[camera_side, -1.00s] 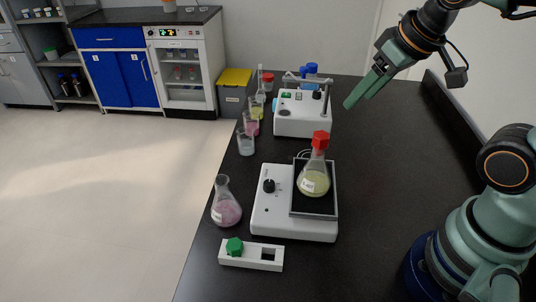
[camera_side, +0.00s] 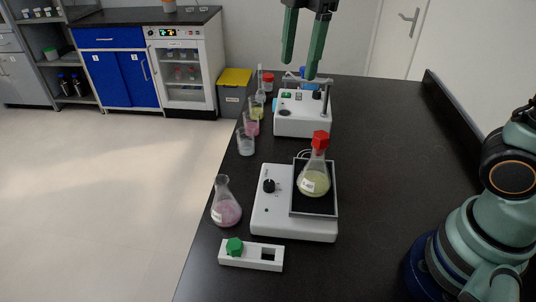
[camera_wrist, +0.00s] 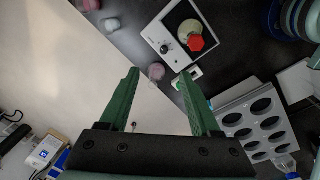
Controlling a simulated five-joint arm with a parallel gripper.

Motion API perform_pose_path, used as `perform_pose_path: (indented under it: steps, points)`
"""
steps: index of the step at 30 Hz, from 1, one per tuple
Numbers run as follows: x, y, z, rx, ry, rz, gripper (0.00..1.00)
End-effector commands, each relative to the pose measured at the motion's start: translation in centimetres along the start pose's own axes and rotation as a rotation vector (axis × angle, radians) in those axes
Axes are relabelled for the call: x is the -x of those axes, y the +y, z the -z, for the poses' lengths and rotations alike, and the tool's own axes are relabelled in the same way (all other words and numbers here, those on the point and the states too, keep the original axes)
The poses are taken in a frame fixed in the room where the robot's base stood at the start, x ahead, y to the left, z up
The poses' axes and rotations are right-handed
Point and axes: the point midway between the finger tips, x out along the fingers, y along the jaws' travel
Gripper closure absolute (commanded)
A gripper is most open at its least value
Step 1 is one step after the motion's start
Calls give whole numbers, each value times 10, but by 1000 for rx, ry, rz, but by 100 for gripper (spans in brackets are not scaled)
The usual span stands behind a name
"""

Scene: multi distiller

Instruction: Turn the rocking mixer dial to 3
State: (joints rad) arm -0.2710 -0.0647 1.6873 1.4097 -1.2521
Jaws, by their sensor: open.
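The rocking mixer, a white box (camera_side: 265,215) with a black tray on its right, stands on the dark bench in the side view. Its black dial (camera_side: 269,186) is on the left of its top; the setting is too small to read. A red-capped flask (camera_side: 314,183) of yellowish liquid stands on the tray. In the wrist view, the mixer (camera_wrist: 154,37) and dial (camera_wrist: 165,48) lie beyond the fingertips. My gripper (camera_side: 300,70) is open and empty, high above the rear device in the side view, well away from the dial; its green fingers also show in the wrist view (camera_wrist: 160,73).
A pink flask (camera_side: 226,212) stands left of the mixer. A white holder (camera_side: 248,262) with a green stopper (camera_side: 234,246) lies in front. Another white device (camera_side: 302,125) stands behind, with several glass vessels on its left. The bench right of the mixer is clear.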

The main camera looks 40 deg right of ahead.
Motion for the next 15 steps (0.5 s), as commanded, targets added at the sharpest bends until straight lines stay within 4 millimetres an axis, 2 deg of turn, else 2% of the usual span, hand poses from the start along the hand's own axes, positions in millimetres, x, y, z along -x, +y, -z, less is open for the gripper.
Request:
perform_pose_path:
  steps: [6, 15]
  points:
    - [-10, 10, 26, 302, -11, 76, 36]
    - [-22, 18, 52, 609, -7, 154, 36]
